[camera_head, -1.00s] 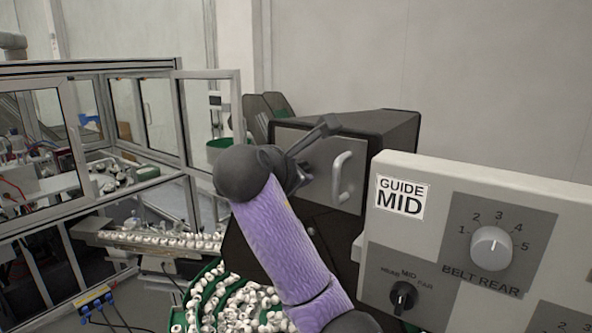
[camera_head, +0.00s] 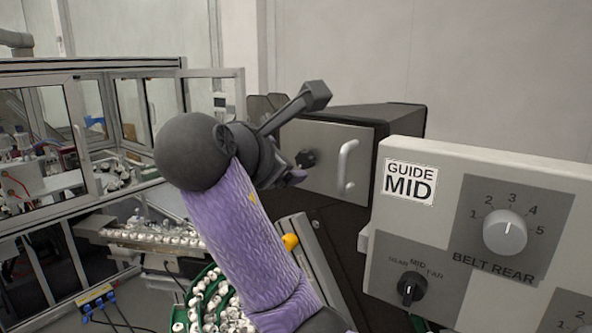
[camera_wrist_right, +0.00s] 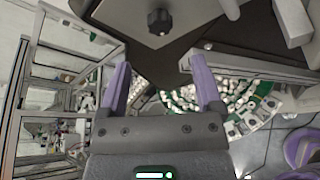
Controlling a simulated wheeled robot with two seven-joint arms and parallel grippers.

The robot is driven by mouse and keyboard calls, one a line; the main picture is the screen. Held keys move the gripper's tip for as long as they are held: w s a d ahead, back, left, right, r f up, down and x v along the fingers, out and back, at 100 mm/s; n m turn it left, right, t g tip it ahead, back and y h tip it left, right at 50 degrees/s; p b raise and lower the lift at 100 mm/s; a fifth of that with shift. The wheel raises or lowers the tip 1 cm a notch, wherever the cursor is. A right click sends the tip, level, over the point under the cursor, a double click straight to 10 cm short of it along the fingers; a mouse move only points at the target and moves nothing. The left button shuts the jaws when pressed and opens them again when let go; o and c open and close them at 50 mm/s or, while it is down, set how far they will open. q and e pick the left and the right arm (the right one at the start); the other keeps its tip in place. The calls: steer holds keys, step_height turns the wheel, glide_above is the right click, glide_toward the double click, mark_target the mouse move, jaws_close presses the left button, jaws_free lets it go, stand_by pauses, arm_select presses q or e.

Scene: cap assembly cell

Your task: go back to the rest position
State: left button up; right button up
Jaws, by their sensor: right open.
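My right arm rises from the bottom middle of the head view, its purple sleeve ending in a dark wrist. The right gripper's purple fingers show small beside the wrist, in front of the grey-fronted box (camera_head: 330,135), apart from its dark knob (camera_head: 305,158). In the right wrist view the right gripper (camera_wrist_right: 160,84) is open, with nothing between its fingers. The knob (camera_wrist_right: 159,20) shows beyond the fingertips there. My left gripper is in neither view.
The control panel (camera_head: 464,284) with dials and a GUIDE MID label stands at the right. A glazed machine frame (camera_head: 176,118) is at the left. A green-edged feeder with many white caps (camera_head: 212,305) lies below my forearm, partly hidden.

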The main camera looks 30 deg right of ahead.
steer(key=shift+v, duration=1)
steer(key=shift+d, duration=0.1)
